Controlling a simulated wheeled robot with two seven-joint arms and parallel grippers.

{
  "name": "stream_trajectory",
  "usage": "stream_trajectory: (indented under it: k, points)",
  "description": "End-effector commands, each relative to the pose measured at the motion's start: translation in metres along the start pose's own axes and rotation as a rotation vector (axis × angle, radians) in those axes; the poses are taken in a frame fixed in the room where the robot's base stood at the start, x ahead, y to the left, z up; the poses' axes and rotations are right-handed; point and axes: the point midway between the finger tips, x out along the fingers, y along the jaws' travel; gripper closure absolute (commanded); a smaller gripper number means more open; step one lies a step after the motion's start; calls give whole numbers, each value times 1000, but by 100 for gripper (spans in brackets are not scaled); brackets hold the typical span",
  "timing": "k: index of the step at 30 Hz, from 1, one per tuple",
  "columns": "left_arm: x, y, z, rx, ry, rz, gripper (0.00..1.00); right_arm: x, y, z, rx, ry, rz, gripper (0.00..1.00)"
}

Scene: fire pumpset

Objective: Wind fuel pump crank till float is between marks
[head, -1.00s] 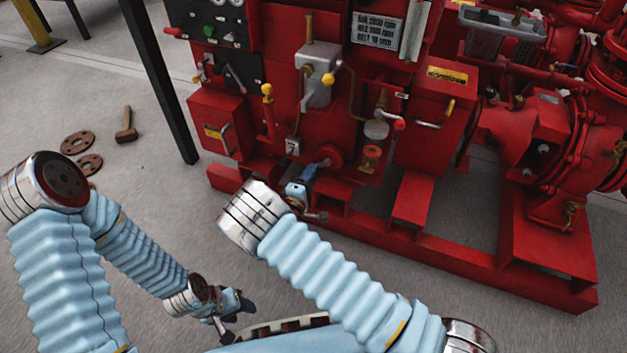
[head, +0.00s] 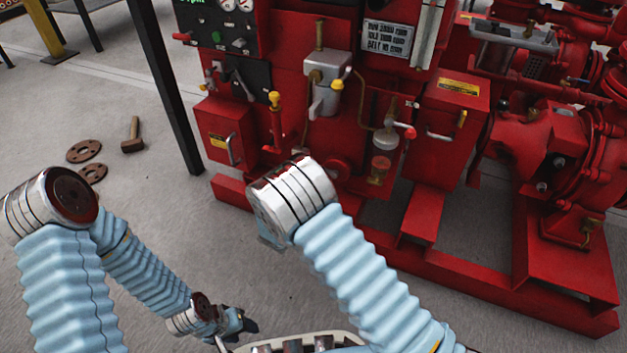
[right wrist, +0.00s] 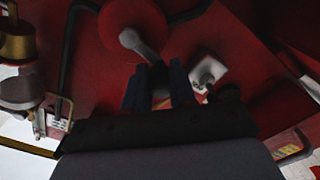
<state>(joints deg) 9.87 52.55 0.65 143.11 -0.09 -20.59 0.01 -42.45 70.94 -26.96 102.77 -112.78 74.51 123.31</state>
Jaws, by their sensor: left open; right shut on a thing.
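The crank shows in the right wrist view as a grey arm (right wrist: 140,45) on a round red hub (right wrist: 132,25). My right gripper (right wrist: 160,88) is shut at the outer end of this arm, on the crank's handle, which the dark fingers mostly hide. In the head view the right wrist covers this gripper and the crank arm; the red hub (head: 338,172) shows just beyond the wrist. A small white plate (right wrist: 207,72) is beside the fingers; I cannot make out a float or marks on it. My left gripper (head: 236,333) is open and empty, low over the floor.
The red pumpset frame (head: 480,283) runs along the floor. A yellow-knobbed lever (head: 275,115), a grey box (head: 325,82) and a filter bowl (head: 384,165) stick out above the crank area. A dark post (head: 168,90) stands left. A hammer (head: 132,140) lies on the floor.

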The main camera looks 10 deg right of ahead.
Motion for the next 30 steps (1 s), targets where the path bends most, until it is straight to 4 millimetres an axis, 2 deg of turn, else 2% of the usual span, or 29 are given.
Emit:
stream_trajectory:
  k: [12, 30]
  points:
    - [0, 0, 0, 0, 0, 0, 49, 0, 10, -5, 231, 1, 0, 100]
    - [0, 0, 0, 0, 0, 0, 49, 0, 12, -6, 280, 1, 0, 100]
